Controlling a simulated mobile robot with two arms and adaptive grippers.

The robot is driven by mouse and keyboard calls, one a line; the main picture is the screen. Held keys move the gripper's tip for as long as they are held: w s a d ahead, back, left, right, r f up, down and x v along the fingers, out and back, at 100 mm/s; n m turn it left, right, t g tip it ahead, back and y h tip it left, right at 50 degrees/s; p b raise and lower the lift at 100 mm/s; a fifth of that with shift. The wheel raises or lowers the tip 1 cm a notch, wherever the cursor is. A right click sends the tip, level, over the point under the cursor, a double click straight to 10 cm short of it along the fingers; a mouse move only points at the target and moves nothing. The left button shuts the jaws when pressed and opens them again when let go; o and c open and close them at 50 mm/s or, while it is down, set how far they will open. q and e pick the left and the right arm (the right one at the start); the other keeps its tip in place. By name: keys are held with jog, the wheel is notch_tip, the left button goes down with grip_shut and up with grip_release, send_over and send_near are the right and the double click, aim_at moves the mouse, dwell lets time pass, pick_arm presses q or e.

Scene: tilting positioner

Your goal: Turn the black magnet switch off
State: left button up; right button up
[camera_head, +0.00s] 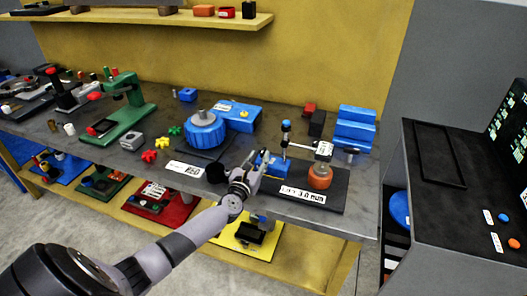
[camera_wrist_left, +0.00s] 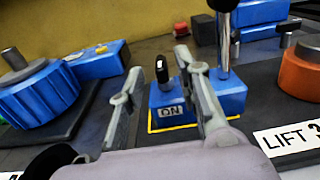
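The black magnet switch (camera_wrist_left: 162,70) is a small upright black lever on a blue magnetic base (camera_wrist_left: 228,92), with a label that seems to read ON below it. In the head view the blue base (camera_head: 274,166) stands on the dark plate with a post rising from it. My left gripper (camera_head: 258,157) reaches in from the left beside the base. In the left wrist view the left gripper (camera_wrist_left: 159,62) is open, its two fingers apart with the switch showing between them. Whether a finger touches it I cannot tell. My right gripper is in neither view.
An orange cylinder (camera_head: 320,176) and a LIFT label (camera_head: 302,195) are on the plate right of the base. A blue ribbed turntable (camera_head: 203,134) stands to the left. Blue blocks (camera_head: 354,128) stand behind. A black cup (camera_head: 216,173) is close left of my gripper.

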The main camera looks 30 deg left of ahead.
aim_at(261, 154)
pick_arm(q)
jog(key=x, duration=0.5)
jog(key=shift+b, duration=0.35)
jog(key=shift+c, duration=0.5)
grip_shut()
